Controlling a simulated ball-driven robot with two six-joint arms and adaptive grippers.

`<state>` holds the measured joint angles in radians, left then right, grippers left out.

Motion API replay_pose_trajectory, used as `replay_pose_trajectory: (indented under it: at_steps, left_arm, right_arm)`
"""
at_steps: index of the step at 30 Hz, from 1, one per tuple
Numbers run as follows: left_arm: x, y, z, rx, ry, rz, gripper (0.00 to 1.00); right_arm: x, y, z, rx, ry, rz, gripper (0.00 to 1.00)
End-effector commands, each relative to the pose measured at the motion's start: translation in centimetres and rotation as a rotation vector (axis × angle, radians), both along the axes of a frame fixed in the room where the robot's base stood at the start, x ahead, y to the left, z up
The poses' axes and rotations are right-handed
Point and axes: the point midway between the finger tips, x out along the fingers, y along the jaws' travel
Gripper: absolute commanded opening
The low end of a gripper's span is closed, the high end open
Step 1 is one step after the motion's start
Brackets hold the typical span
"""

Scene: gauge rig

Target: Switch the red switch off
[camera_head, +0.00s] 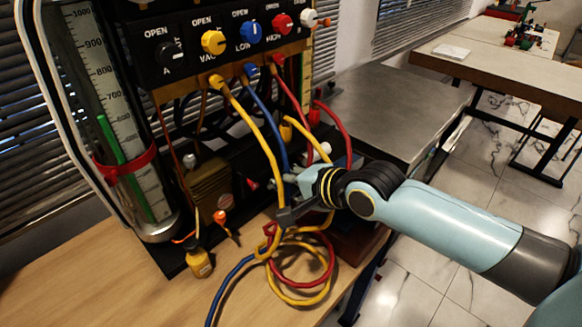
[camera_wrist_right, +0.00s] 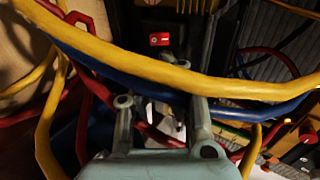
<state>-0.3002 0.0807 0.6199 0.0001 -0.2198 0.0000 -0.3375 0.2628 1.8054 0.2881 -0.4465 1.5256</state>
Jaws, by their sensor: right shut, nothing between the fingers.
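The red switch (camera_wrist_right: 159,39) shows in the right wrist view as a small lit red rocker with a white mark on a dark panel. It lies beyond a yellow hose and a blue hose. Its position cannot be told for sure in the head view. My right gripper (camera_head: 288,213) reaches in from the right at the hoses in front of the rig, shut and empty. In the right wrist view my right gripper (camera_wrist_right: 165,105) is below the switch and apart from it, with the hoses crossing over its fingers. My left gripper is not in view.
Yellow (camera_head: 247,110), blue (camera_head: 266,115) and red (camera_head: 290,92) hoses hang from the valve panel (camera_head: 185,52) and coil on the wooden table (camera_head: 120,285). A glass gauge tube (camera_head: 100,100) stands left. A small yellow bottle (camera_head: 199,262) stands near the front. A grey bench (camera_head: 385,105) is behind right.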

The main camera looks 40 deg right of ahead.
Motion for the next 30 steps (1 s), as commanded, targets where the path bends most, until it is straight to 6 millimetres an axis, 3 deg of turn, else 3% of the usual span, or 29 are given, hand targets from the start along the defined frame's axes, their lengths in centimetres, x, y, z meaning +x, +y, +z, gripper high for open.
replay_pose_trajectory:
  at_steps: [6,22,30]
  left_arm:
    - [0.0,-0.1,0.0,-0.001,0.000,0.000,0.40]
    - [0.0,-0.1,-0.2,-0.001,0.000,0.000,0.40]
    - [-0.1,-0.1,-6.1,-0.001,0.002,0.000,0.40]
  right_arm:
    - [-2.1,-0.2,1.3,-0.002,-0.001,0.001,0.00]
    - [-2.6,-0.1,1.8,0.052,0.030,-0.034,0.00]
    - [-3.5,-1.4,2.6,0.044,0.076,-0.038,0.00]
